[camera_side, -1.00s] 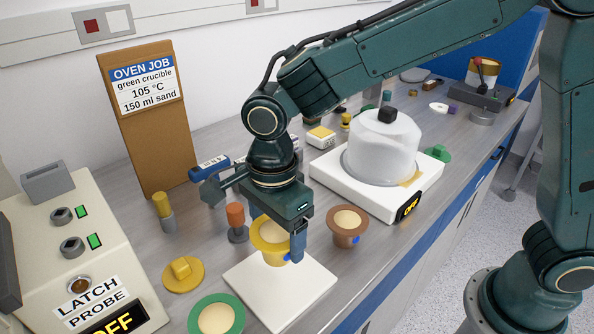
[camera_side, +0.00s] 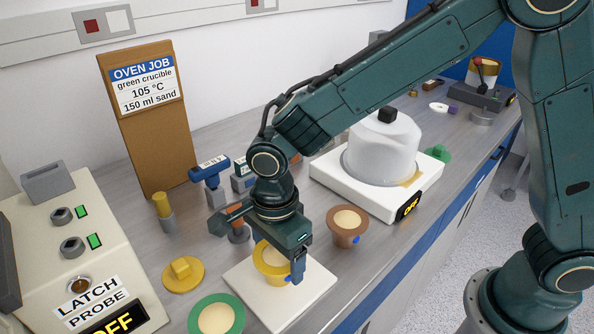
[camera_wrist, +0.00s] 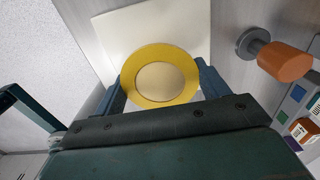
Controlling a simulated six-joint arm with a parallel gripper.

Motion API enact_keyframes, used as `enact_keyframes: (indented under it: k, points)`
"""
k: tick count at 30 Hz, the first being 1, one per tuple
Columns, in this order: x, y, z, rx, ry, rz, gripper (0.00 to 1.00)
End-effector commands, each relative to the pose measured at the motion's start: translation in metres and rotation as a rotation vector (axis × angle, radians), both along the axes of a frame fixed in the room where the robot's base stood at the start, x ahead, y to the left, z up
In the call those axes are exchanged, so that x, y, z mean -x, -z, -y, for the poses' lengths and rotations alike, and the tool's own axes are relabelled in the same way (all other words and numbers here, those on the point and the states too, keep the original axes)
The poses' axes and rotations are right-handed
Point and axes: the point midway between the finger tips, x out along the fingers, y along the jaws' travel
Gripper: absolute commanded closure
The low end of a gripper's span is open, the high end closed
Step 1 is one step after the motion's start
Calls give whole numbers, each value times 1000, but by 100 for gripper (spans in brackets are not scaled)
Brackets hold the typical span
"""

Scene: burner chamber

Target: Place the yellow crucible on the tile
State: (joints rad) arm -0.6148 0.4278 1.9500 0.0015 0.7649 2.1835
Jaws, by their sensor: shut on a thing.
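The yellow crucible (camera_side: 270,264) has a wide rim, pale contents and a small blue mark on its side. It is upright over the middle of the white square tile (camera_side: 305,293); I cannot tell whether its base touches the tile. My gripper (camera_side: 285,262) points down and is shut on the crucible. In the wrist view the yellow crucible (camera_wrist: 160,75) sits between the two fingers (camera_wrist: 162,88), with the tile (camera_wrist: 190,28) beyond it. The gripper hides part of the crucible's rim in the side view.
A green crucible (camera_side: 216,316) stands near the tile's left corner, a brown one (camera_side: 346,226) behind it at right. A yellow lid (camera_side: 183,274) lies left of the tile. An orange-topped piece (camera_side: 237,226) stands close behind my gripper. A white covered heater (camera_side: 380,150) stands farther back.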

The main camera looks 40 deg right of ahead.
Motion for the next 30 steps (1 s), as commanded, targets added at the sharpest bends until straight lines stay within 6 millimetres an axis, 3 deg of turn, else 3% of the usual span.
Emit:
enact_keyframes:
  k: [8, 9, 12, 23, 30]
  points:
    - [0, 3, 0, 0, 0, 0, 50]
    - [0, 3, 0, 0, 0, 0, 24]
    - [0, 3, 0, 0, 0, 0, 5]
    - [0, 2, 0, 0, 0, 0, 4]
    - [0, -13, 0, -1, 0, 2, 4]
